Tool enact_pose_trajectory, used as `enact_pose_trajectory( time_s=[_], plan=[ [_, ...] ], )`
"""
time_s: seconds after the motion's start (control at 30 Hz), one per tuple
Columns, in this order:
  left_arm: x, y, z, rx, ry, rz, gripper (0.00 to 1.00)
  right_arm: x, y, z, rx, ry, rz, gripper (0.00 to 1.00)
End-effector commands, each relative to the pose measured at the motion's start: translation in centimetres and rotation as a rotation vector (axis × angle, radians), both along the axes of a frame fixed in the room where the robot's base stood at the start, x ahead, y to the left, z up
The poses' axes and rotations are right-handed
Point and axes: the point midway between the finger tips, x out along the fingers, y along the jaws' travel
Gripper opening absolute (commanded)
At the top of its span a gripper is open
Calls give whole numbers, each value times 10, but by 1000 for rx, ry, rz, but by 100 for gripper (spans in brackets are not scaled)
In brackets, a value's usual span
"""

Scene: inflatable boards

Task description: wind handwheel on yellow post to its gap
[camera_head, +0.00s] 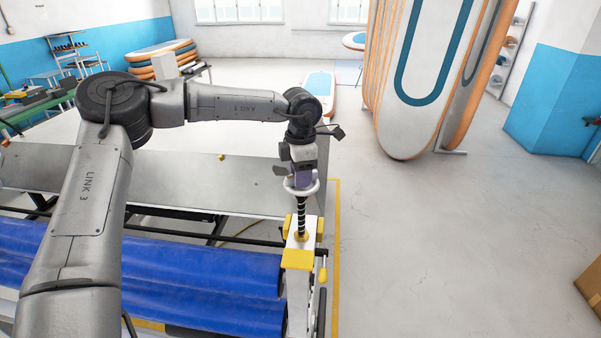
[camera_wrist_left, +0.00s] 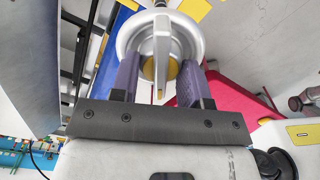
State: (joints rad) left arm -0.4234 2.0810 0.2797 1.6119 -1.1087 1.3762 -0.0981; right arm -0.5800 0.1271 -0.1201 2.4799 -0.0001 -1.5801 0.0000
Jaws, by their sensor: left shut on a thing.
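The white handwheel (camera_head: 313,187) sits on top of a black threaded screw (camera_head: 301,215). The screw rises from the yellow post (camera_head: 298,260) at the right end of the roller machine. My left gripper (camera_head: 302,178) comes down on the handwheel from above and is shut on it. In the left wrist view the handwheel (camera_wrist_left: 124,38) shows as a pale ring with a spoke across its middle, between the two purple fingers of my left gripper (camera_wrist_left: 160,66). The gap at the post cannot be made out. My right gripper is not in view.
Blue rolls (camera_head: 200,280) lie along the machine, left of the post. A grey metal table (camera_head: 225,175) stands behind them. Tall boards (camera_head: 420,90) lean at the back right. The floor (camera_head: 430,250) right of the post is clear, with a cardboard box (camera_head: 590,287) at the edge.

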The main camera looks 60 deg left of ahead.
Motion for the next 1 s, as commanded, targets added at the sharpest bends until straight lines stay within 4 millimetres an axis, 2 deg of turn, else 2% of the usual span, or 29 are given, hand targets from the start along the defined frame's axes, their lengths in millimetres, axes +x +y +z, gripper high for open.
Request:
enact_pose_trajectory(
  time_s=[0.17, 0.5, 0.8, 0.83, 1.0],
  plan=[
    [0, 0, -1, 1, 0, -13, 18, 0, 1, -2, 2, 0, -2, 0],
    [0, 0, 0, 1, -1, -215, 18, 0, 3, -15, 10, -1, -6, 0],
    [0, 0, 1, 0, -1, -225, 18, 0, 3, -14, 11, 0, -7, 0],
    [0, 0, 2, -1, -2, -225, 43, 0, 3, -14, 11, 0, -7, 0],
    [0, 0, 1, 0, -1, -224, 59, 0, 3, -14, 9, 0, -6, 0]
  ],
)
